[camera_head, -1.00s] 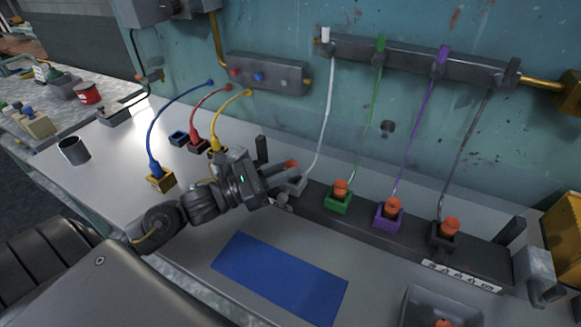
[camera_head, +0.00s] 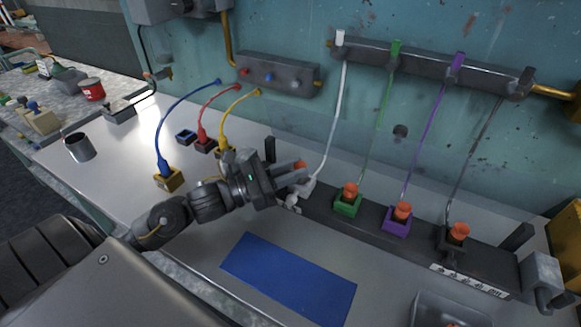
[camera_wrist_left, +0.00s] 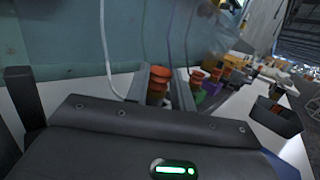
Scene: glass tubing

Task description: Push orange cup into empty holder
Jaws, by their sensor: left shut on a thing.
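My left gripper (camera_head: 293,180) is shut on an orange cup (camera_head: 300,165) at the left end of the dark rack, by the whitish holder (camera_head: 305,188) under the white tube. In the left wrist view the orange cup (camera_wrist_left: 160,73) stands between the two fingers. The gripper and fingers hide much of that holder, so how deep the cup sits in it cannot be told. Other orange cups sit in the green holder (camera_head: 348,205), the purple holder (camera_head: 397,222) and the black holder (camera_head: 453,243). My right gripper is not in view.
A blue mat (camera_head: 288,278) lies in front of the rack. A grey tray (camera_head: 425,308) is at lower right. Blue, red and yellow tubes run to small holders at left, near a grey mug (camera_head: 79,147). A teal wall (camera_head: 400,150) with a tube bar stands behind.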

